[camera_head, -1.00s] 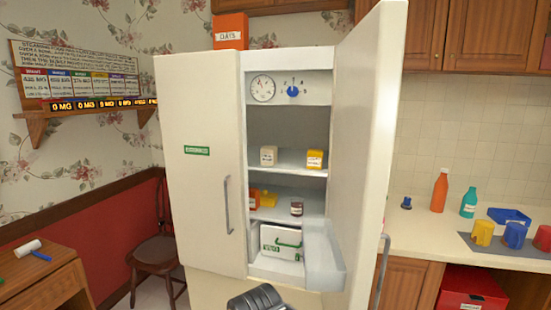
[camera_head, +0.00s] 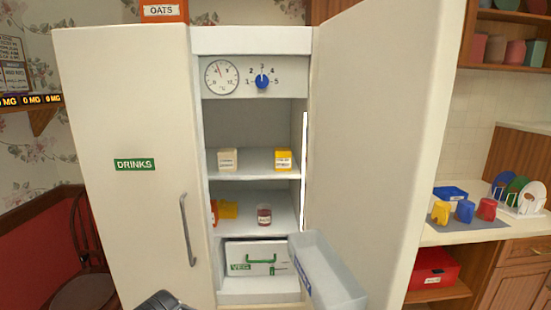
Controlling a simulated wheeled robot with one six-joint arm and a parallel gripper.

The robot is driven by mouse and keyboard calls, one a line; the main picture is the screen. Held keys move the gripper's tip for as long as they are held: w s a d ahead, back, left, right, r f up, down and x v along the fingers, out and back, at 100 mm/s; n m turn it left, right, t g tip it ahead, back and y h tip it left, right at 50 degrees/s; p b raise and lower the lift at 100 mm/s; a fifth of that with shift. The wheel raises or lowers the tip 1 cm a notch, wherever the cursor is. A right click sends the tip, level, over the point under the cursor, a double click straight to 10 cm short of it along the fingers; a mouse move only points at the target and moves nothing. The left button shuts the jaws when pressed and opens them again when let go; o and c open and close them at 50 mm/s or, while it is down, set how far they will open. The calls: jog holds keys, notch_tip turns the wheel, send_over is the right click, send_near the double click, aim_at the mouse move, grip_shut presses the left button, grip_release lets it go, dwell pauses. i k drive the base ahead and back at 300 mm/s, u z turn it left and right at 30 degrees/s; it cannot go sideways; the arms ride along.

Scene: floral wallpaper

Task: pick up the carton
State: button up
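The fridge's right door is open. On its upper shelf (camera_head: 255,176) stand a small cream carton (camera_head: 228,160) at the left and a small yellow carton-like box (camera_head: 283,161) with a pale label at the right. They are apart, both upright. I cannot tell which one is the carton meant. A dark part of my gripper (camera_head: 165,302) shows at the bottom edge, in front of the closed left door and well below and left of the shelf. Its fingers are not visible, so I cannot tell whether it is open or shut.
The lower shelf holds a dark jar (camera_head: 264,214), a yellow item (camera_head: 229,209) and a partly hidden orange one. Below is a VEG drawer (camera_head: 257,257). The open door (camera_head: 385,130), with its bin (camera_head: 328,272), bounds the right; the DRINKS door (camera_head: 130,210) the left.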

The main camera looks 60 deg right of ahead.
aim_at(284, 155)
jog(key=z, duration=0.7)
jog(key=i, duration=0.95)
jog(key=z, duration=0.85)
